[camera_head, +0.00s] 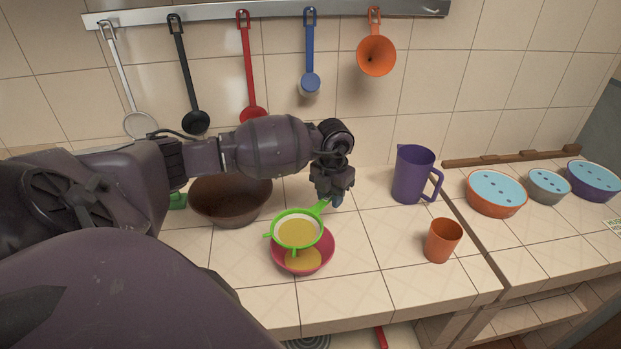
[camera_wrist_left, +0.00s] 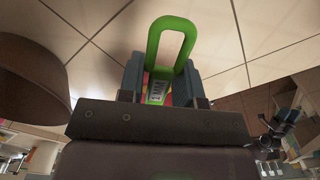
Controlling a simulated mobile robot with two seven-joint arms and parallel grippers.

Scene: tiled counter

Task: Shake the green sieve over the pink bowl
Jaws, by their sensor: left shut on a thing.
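The green sieve (camera_head: 297,229) is over the pink bowl (camera_head: 326,252), a little toward its far left side. Yellowish-tan contents fill the sieve, and the same colour shows in the bowl below. My left gripper (camera_head: 331,199) is shut on the sieve's green handle, behind and to the right of the bowl. In the left wrist view the handle loop (camera_wrist_left: 172,36) sticks out past the gripper's fingers (camera_wrist_left: 160,86). I cannot tell whether the sieve touches the bowl's rim. My right gripper is not in view.
A brown bowl (camera_head: 232,208) stands left of the sieve, partly behind my left arm. A purple jug (camera_head: 412,174) and an orange cup (camera_head: 443,240) stand to the right. Several utensils hang from the wall rail (camera_head: 270,10). Tiles between bowl and cup are clear.

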